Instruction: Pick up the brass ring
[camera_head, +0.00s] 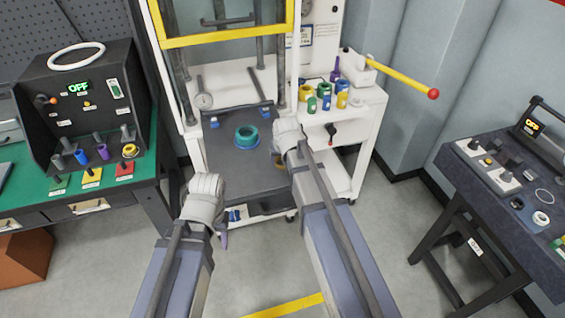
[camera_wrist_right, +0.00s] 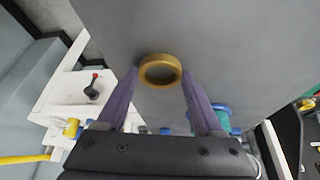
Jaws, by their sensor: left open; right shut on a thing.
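The brass ring (camera_wrist_right: 160,57) is between the fingertips of my right gripper (camera_wrist_right: 160,74) in the right wrist view. The two purple fingers are shut on its sides, in front of a plain grey surface. I cannot tell how far the ring is from that surface.
A white cart (camera_head: 372,105) with several coloured cylinders is to the right. A green bench (camera_head: 65,205) stands left, a dark table (camera_head: 480,195) right. Open floor lies between.

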